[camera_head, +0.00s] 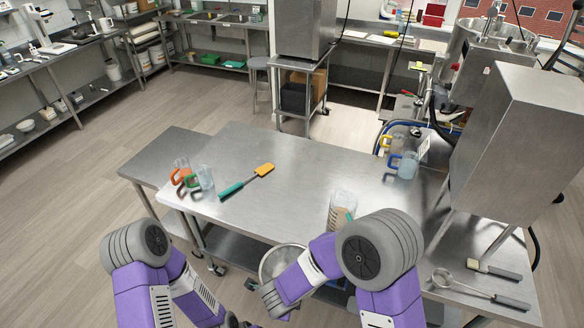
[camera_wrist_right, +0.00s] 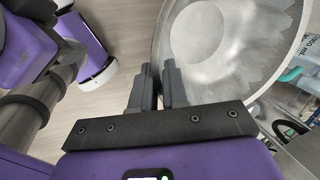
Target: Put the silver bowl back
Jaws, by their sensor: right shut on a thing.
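The silver bowl (camera_head: 279,262) is in front of the table's near edge in the head view, partly covered by my right forearm. In the right wrist view the bowl (camera_wrist_right: 215,50) fills the upper right, with its shiny inside showing. My right gripper (camera_wrist_right: 157,88) is shut on the bowl's rim, at the left side of the bowl in that view. In the head view the right gripper (camera_head: 254,286) is small and dark beside the bowl. My left arm reaches down to the bottom edge of the head view, and its gripper is not visible.
The steel table (camera_head: 290,165) carries a spatula (camera_head: 246,181), measuring cups (camera_head: 205,177) at left, a clear jug (camera_head: 343,205) near the front edge and a blue-handled jug (camera_head: 408,165) at right. A steel hopper (camera_head: 520,140) stands at right. The table's middle is clear.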

